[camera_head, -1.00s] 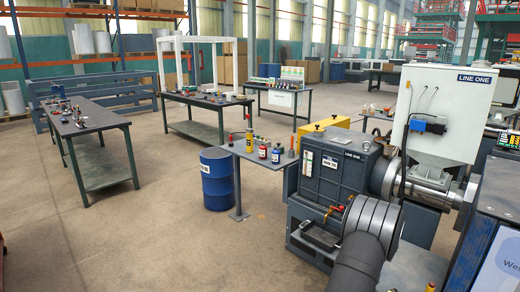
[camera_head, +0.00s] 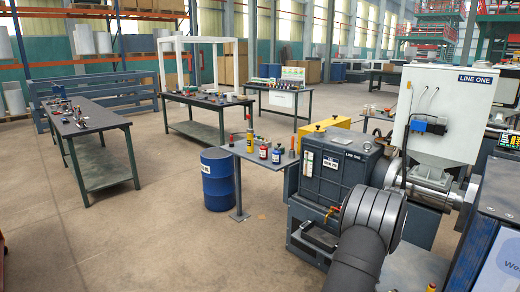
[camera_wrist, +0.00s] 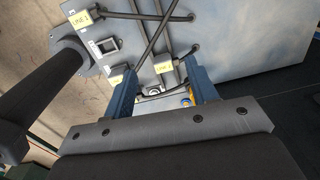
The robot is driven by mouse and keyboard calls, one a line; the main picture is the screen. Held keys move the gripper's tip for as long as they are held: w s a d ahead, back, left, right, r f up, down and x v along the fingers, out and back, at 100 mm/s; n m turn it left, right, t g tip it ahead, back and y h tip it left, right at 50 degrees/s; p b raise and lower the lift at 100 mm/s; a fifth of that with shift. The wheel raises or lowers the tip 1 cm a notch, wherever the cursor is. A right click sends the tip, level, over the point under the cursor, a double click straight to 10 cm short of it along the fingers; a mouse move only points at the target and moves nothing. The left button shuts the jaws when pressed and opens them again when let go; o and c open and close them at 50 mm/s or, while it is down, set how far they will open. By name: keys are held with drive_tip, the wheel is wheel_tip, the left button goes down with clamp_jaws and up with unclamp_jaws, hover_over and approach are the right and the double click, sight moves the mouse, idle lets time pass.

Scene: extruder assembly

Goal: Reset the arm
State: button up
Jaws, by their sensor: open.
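My gripper (camera_wrist: 162,88) shows in the wrist view, with its two blue fingers spread apart. No object is visibly held between them. Behind the fingers is a grey panel (camera_wrist: 250,35) with black cables, sockets and yellow labels. Whether the fingertips touch it I cannot tell. My gripper is not visible in the head view.
The white LINE ONE hopper (camera_head: 445,110) stands behind the arm at right. A small table (camera_head: 255,152) with bottles and a blue drum (camera_head: 217,180) stand to the left. Workbenches, including the left one (camera_head: 95,118), are farther off.

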drive_tip(key=w+f+m+t+h, duration=0.1)
drive_tip(key=f+m+t, duration=0.1)
drive_tip(key=f+m, duration=0.1)
drive_tip(key=w+a+f+m+t+h, duration=0.1)
drive_tip(key=w+f+m+t+h, duration=0.1)
drive_tip(key=f, duration=0.3)
drive_tip(key=w+f+m+t+h, duration=0.1)
drive_tip(key=f+m+t, duration=0.2)
drive_tip(key=f+m, duration=0.1)
drive_tip(key=shift+w+a+f+m+h, duration=0.15)
drive_tip(key=shift+w+f+m+h, duration=0.2)
drive_tip(key=shift+f, duration=0.2)
drive_tip(key=shift+s+a+f+m+t+h, duration=0.1)
drive_tip(key=shift+s+f+m+t+h, duration=0.2)
drive_tip(key=shift+m, duration=0.25)
drive_tip(key=shift+s+f+m+t+h, duration=0.1)
drive_tip(key=shift+s+m+t+h, duration=0.1)
drive_tip(key=shift+m+h, duration=0.25)
drive_tip(key=shift+s+a+m+t+h, duration=0.1)
drive_tip(key=shift+s+m+t+h, duration=0.2)
drive_tip(key=shift+s+m+h, duration=0.55)
idle(1.0)
drive_tip(key=shift+w+y, duration=0.15)
drive_tip(key=shift+y, duration=0.1)
